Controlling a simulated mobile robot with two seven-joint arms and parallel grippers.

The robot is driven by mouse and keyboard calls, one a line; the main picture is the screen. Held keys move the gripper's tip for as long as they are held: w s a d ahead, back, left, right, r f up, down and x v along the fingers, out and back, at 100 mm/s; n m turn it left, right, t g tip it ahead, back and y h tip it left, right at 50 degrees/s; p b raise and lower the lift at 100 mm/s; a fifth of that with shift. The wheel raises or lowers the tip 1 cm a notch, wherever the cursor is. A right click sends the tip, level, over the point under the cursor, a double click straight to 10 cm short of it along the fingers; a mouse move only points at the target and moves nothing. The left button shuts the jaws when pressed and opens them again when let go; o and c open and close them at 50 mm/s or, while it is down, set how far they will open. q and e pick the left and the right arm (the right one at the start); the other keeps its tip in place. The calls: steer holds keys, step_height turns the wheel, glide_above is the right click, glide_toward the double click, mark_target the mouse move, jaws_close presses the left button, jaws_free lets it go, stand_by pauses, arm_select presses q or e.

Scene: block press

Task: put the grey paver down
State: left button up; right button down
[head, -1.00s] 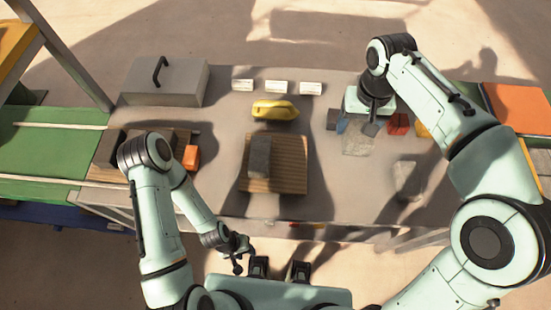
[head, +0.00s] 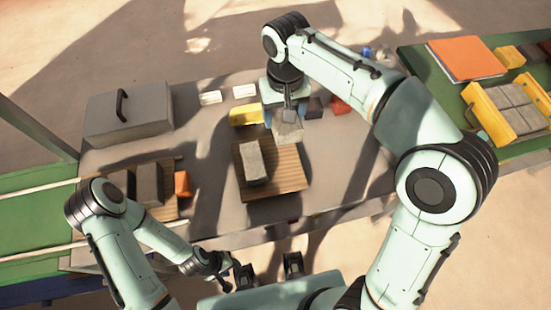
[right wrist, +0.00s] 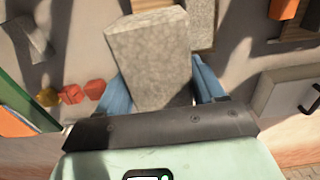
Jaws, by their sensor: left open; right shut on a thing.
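My right gripper (head: 287,110) is shut on the grey paver (head: 288,132), held above the far right edge of the slatted wooden board (head: 285,183). In the right wrist view the paver (right wrist: 150,58) sits between the blue fingers of the right gripper (right wrist: 162,92). A second grey paver (head: 253,163) lies on the board's left part, and it also shows in the right wrist view (right wrist: 203,20). The gap under the held paver cannot be judged. My left gripper (head: 228,277) is open and empty, near the table's front edge.
A yellow block (head: 246,114) stands just behind the board. A grey box with a handle (head: 130,115) is at the back left. An orange block (head: 183,184) and dark blocks stand on a board at left.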

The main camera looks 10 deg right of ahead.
steer(key=b, duration=0.2)
glide_above(282, 161)
step_height(282, 161, down, 15)
steer(key=shift+w+r, duration=0.1)
arm_select(q)
steer(key=shift+s+f+b, duration=0.2)
steer(key=shift+s+f, duration=0.15)
steer(key=shift+f, duration=0.45)
steer(key=shift+s+f+b, duration=0.2)
steer(key=shift+s+f, duration=0.1)
steer(key=shift+f, duration=0.45)
arm_select(e)
steer(key=shift+f, duration=2.4)
arm_select(q)
steer(key=shift+f, duration=0.1)
arm_select(e)
steer(key=shift+f, duration=0.1)
steer(key=shift+f, duration=0.15)
steer(key=shift+c, duration=2)
jaws_free()
